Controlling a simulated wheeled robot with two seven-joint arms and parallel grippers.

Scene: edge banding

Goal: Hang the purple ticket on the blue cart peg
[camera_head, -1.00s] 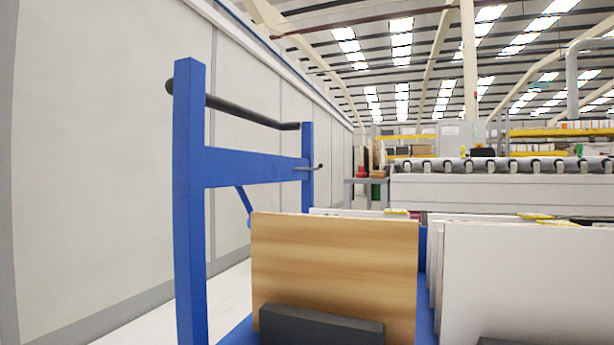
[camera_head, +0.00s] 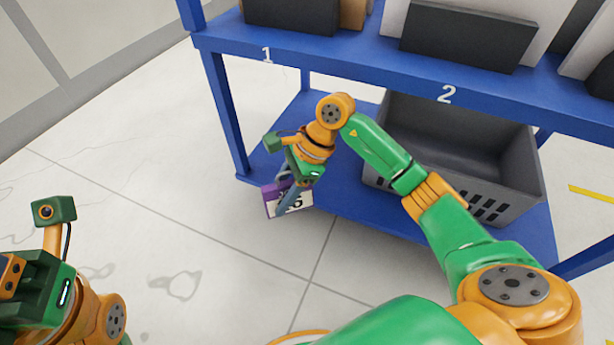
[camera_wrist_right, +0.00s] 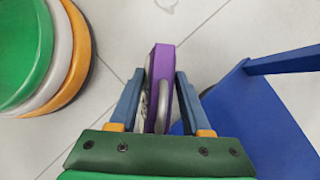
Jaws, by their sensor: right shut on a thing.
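The purple ticket (camera_head: 273,203) has a white face with dark printing, partly covered by a finger. My right gripper (camera_head: 287,198) is shut on it and holds it by the front left side of the blue cart (camera_head: 345,205), around lower-deck height. In the right wrist view the ticket (camera_wrist_right: 164,62) stands edge-on between the two blue fingers (camera_wrist_right: 158,80), with a grey curved part beside it. The cart peg is out of view now. My left gripper's body (camera_head: 40,285) shows at the lower left; its fingers are not visible.
The upper shelf edge (camera_head: 350,78), numbered 1 and 2, runs above my right gripper, with panels and dark blocks on it. A cart leg (camera_head: 222,110) stands left of the gripper. A grey crate (camera_head: 455,150) sits on the lower deck. Floor to the left is clear.

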